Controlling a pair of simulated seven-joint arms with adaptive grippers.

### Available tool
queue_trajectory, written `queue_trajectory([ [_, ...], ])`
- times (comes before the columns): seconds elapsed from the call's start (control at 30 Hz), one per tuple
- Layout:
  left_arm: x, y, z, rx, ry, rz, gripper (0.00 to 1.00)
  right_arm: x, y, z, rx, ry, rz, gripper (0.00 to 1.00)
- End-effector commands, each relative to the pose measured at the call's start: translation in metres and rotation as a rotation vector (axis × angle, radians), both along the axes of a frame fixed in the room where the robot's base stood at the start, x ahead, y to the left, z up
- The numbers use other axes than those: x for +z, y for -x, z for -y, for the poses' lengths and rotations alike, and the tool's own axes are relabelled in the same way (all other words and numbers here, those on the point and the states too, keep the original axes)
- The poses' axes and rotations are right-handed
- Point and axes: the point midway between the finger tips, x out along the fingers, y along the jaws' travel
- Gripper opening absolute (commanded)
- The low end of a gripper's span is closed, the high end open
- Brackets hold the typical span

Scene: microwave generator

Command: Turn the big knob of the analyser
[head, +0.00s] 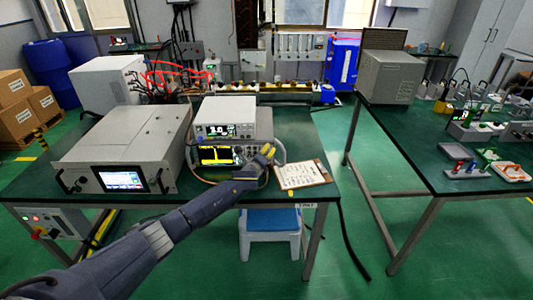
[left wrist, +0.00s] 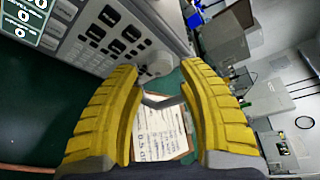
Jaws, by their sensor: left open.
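The analyser (head: 220,156) is a grey bench instrument with a yellow and black display, under a white meter on the left table. Its button-covered front panel (left wrist: 90,38) shows tilted in the left wrist view. The big knob (left wrist: 159,63) is pale and round, at the panel's edge. My left gripper (head: 269,151) is at the right end of the analyser's front. In the left wrist view its yellow fingers (left wrist: 159,76) are open, with the knob appearing between their tips. I cannot tell whether they touch it. In the head view the gripper hides the knob.
A clipboard with paper (head: 301,174) lies right of the analyser. The white meter (head: 220,118) rests on top of it. A large grey unit with a screen (head: 127,150) stands on the left. A blue and white stool (head: 270,230) is under the table edge.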

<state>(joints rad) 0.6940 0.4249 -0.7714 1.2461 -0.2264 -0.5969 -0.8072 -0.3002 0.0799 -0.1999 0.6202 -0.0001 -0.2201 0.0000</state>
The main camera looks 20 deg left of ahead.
Motion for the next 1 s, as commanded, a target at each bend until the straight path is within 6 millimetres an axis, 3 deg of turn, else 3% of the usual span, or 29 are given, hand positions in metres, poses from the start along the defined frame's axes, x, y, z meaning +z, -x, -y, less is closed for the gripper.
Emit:
queue_trajectory([
  [0.3,-0.003,-0.017,0.001,-0.001,0.001,0.000,0.39,0.000,0.000,0.000,0.000,0.000,0.000,0.44],
  [0.73,-0.004,-0.019,0.000,-0.001,0.000,-0.001,0.42,0.000,0.000,0.000,0.000,0.000,0.000,0.44],
  [1.0,-0.004,-0.019,0.000,0.000,0.000,0.000,0.11,0.000,0.000,0.000,0.000,0.000,0.000,0.44],
])
